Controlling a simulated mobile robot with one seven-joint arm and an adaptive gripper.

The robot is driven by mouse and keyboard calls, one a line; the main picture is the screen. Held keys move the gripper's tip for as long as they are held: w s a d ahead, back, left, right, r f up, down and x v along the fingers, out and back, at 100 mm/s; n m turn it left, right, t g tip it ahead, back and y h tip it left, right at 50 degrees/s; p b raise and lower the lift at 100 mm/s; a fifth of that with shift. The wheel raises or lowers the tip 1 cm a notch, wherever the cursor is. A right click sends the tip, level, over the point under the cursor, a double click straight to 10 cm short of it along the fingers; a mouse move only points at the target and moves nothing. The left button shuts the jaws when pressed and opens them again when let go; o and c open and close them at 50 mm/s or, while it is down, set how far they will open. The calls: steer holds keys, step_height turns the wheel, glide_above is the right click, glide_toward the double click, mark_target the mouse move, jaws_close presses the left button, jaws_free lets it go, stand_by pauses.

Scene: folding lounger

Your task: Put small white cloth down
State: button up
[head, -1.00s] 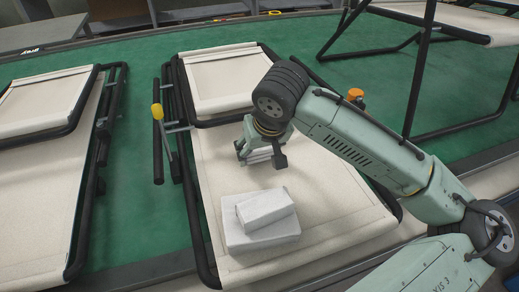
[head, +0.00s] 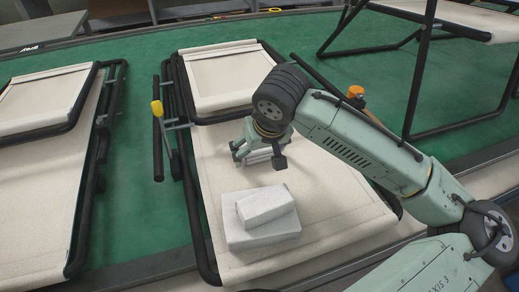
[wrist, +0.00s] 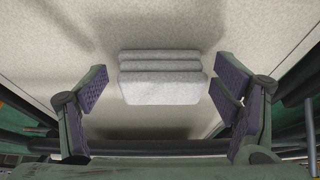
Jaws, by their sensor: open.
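My gripper (head: 258,158) is open over the middle of the near lounger's cream fabric, its fingers pointing down. In the wrist view, a small folded white cloth (wrist: 160,77) lies between the two open fingers (wrist: 162,98), with a gap on each side. Nearer the front, a small white folded piece (head: 264,204) lies on a larger white one (head: 262,236).
The lounger (head: 335,200) has a black tube frame and a folded head section (head: 218,75) behind my gripper. Another lounger (head: 40,190) stands at the left, and a raised frame (head: 425,70) at the back right. Green floor (head: 140,215) shows between them.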

steer(key=shift+r, duration=0.1)
steer(key=v, duration=1.2)
steer(key=shift+b, duration=0.35)
steer(key=shift+r, duration=0.1)
